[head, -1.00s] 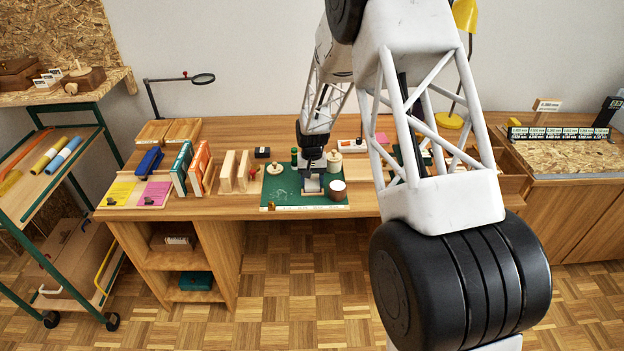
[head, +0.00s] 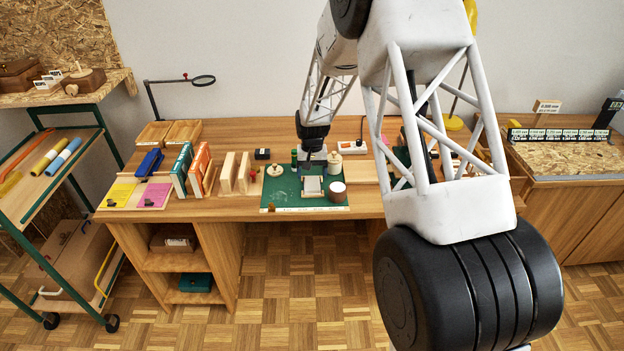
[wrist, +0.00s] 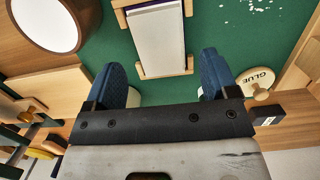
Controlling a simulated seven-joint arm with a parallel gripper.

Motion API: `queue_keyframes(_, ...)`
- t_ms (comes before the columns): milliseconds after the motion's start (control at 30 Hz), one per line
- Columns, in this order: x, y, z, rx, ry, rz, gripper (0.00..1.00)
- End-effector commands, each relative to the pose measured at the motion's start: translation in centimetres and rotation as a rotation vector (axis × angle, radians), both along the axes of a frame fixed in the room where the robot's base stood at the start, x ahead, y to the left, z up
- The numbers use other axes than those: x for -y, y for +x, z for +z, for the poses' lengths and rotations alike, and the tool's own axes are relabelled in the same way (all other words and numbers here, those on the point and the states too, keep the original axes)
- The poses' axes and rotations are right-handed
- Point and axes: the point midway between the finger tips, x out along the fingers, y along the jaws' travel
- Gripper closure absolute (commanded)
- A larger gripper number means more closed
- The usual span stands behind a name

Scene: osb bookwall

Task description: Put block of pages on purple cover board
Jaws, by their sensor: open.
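The block of pages (head: 312,188) is a pale white rectangle on the green mat. In the wrist view the block of pages (wrist: 158,40) lies flat between wooden end brackets. A thin dark edge shows along its sides; I cannot tell whether this is the purple cover board under it. My gripper (head: 312,167) is above the mat, just behind the block in the head view. In the wrist view my gripper (wrist: 162,64) has its blue fingers spread wide with nothing between them, apart from the block.
A brown cup with a white top (head: 337,190) stands right of the block. A glue pot (head: 334,160), a round wooden-topped pot (head: 275,170) and a green bottle (head: 294,157) stand around the mat (head: 280,198). Upright wooden bookends (head: 236,172) and books (head: 190,168) are left.

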Motion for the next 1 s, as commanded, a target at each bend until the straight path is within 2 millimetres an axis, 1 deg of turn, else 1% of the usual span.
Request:
queue_keyframes(33,0.0,0.1,0.8,0.001,0.0,0.0,0.2)
queue_keyframes(300,0.0,0.6,5.2,0.001,0.0,0.0,0.2)
queue_keyframes(400,0.0,0.8,6.5,0.001,0.0,0.0,0.2)
queue_keyframes(500,0.0,0.9,7.5,-0.001,0.0,0.0,0.2)
queue_keyframes(700,0.0,1.0,8.5,-0.001,0.0,0.0,0.2)
queue_keyframes(1000,0.0,1.0,8.6,-0.001,0.0,0.0,0.2)
